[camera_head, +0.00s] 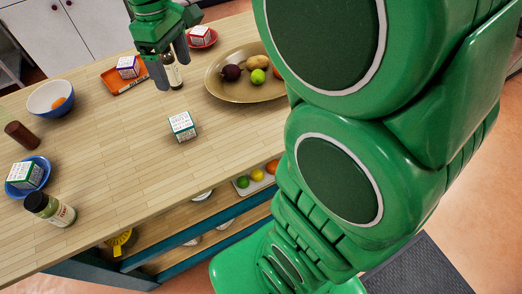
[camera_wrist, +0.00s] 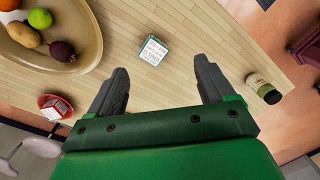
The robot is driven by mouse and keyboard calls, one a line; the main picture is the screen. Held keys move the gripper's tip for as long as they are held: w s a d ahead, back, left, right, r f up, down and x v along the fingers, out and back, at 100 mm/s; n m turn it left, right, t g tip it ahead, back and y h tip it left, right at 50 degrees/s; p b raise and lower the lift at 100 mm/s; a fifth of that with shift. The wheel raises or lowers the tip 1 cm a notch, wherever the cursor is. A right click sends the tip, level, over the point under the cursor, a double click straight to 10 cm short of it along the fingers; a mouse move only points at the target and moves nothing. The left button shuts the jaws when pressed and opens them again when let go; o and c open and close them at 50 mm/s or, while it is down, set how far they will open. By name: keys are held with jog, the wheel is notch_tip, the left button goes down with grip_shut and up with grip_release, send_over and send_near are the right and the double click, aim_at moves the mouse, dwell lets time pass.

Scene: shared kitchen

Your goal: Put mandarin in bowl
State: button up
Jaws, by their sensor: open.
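A white bowl with a blue outside (camera_head: 38,110) stands at the left of the wooden table in the head view. A round orange fruit, which looks like the mandarin (camera_head: 58,103), lies inside it, partly hidden by the rim. My gripper (camera_head: 172,68) is at the far side of the table, to the right of the bowl and apart from it. In the wrist view my gripper (camera_wrist: 163,70) has its fingers wide apart with nothing between them. The bowl is not seen in the wrist view.
A tan platter (camera_head: 225,92) holds several fruits. A white box (camera_head: 182,126) stands mid-table. A dark bottle (camera_head: 173,77) stands by my gripper. The front middle is clear.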

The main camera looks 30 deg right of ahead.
jog(key=s+d+f+m, duration=0.2)
jog(key=s+m, duration=0.1)
jog(key=s, duration=0.4)
jog(key=s+d+f+m, duration=0.3)
jog(key=s, duration=0.5)
jog(key=s+d+f+m, duration=0.2)
jog(key=s, duration=0.6)
jog(key=shift+s+d+f+m+g, duration=0.2)
jog(key=shift+s+f+m+g, duration=0.05)
jog(key=shift+m+g, duration=0.15)
